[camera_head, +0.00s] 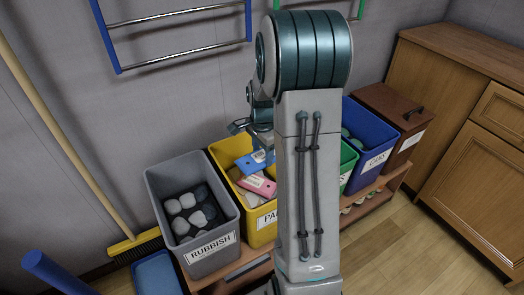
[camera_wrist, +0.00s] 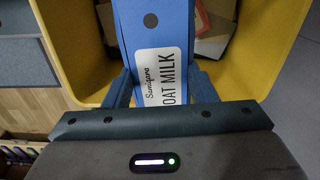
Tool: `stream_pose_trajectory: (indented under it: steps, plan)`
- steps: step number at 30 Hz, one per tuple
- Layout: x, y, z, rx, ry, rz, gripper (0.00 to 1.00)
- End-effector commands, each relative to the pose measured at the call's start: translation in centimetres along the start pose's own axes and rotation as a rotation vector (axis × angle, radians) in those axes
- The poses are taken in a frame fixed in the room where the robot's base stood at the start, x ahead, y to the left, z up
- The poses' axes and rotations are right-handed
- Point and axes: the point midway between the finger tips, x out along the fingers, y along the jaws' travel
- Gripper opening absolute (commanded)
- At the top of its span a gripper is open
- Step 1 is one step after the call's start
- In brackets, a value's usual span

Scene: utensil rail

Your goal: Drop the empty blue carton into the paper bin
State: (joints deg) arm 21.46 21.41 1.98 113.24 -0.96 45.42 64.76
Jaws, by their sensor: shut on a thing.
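The blue carton (camera_head: 252,162), labelled OAT MILK, also fills the upper middle of the wrist view (camera_wrist: 155,25). My gripper (camera_wrist: 160,88) is shut on it, one finger on each side. In the head view my gripper (camera_head: 262,146) is partly hidden behind my arm. The yellow bin (camera_head: 262,236) carries a label starting "PA", the rest hidden by my arm. The carton is over this bin's opening; its yellow walls surround the carton in the wrist view (camera_wrist: 75,60). How far the carton is above the contents I cannot tell.
A pink box (camera_head: 260,186) shows in the yellow bin. The grey RUBBISH bin (camera_head: 212,243) with dark and pale lumps stands to its left. A green bin (camera_head: 347,165), the blue CANS bin (camera_head: 372,145) and a brown lidded bin (camera_head: 396,110) stand right. A broom (camera_head: 70,150) leans left.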

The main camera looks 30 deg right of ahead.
Motion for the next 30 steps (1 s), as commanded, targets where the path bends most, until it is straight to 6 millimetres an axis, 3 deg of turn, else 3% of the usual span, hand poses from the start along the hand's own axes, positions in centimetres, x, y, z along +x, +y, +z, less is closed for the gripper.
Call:
stream_pose_trajectory:
  steps: [3, 13, 14, 16, 25, 30]
  plan:
    - [1.6, 0.0, 0.0, 0.0, 0.0, 0.0, 0.3]
    - [1.8, 0.0, 0.0, -0.001, 0.001, -0.001, 0.3]
    - [1.8, 0.0, 0.0, -0.001, 0.001, -0.001, 0.57]
    - [1.8, 0.0, 0.0, -0.001, 0.001, -0.001, 0.76]
    - [1.6, 0.0, 0.0, -0.001, 0.001, -0.001, 0.77]
    - [-0.3, -0.1, 0.0, -0.002, 0.002, -0.003, 0.77]
